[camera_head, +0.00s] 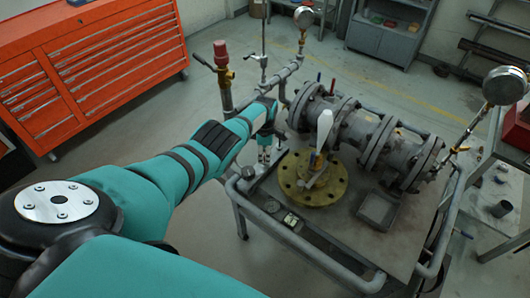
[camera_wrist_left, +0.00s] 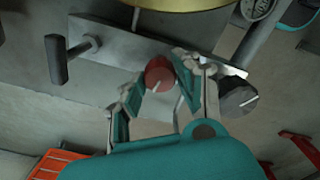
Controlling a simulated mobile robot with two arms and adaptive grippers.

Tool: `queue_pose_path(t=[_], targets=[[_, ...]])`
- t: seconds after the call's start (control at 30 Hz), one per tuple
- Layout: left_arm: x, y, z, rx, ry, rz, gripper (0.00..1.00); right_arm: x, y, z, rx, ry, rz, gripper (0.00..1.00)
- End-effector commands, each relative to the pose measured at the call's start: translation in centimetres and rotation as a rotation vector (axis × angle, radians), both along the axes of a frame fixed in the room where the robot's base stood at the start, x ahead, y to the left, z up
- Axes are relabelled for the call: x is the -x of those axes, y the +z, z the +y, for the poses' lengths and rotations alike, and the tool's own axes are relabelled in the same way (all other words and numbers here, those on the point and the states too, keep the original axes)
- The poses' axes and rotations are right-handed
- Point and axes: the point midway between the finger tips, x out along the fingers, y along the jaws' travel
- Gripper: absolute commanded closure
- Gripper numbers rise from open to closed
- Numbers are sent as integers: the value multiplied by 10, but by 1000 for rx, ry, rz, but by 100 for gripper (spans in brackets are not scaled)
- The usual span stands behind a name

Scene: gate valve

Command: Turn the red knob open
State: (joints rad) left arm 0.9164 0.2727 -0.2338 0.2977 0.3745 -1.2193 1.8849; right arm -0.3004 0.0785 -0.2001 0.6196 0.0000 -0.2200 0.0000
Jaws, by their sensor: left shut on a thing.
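The red knob (camera_wrist_left: 158,74) shows in the left wrist view, round with a white mark on its face, on a grey panel. My left gripper (camera_wrist_left: 157,80) has its two fingers on either side of the knob and is shut on it. In the head view my left arm reaches to the front left of the valve bench, and my left gripper (camera_head: 264,152) is low beside the bench's edge. The red knob is hidden there. My right gripper is in neither view.
A dark grey knob (camera_wrist_left: 238,97) is close right of the fingers, and a black-handled lever (camera_wrist_left: 57,58) is at left. In the head view, a brass flange (camera_head: 312,178) and grey pipe valve (camera_head: 350,130) stand on the bench, behind a tubular rail (camera_head: 300,243).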

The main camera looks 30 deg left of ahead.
Motion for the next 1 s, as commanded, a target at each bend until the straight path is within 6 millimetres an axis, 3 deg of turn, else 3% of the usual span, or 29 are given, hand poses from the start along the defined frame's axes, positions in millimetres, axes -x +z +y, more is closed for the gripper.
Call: queue_pose_path(t=[0.4,0.93,0.97,1.0], targets=[[0,1,0,-1,180,-1,100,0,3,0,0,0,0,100],[-1,1,1,0,203,-2,100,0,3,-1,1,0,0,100],[-1,1,0,0,203,-2,67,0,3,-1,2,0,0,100],[-1,1,0,0,203,-2,61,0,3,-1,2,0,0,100]])
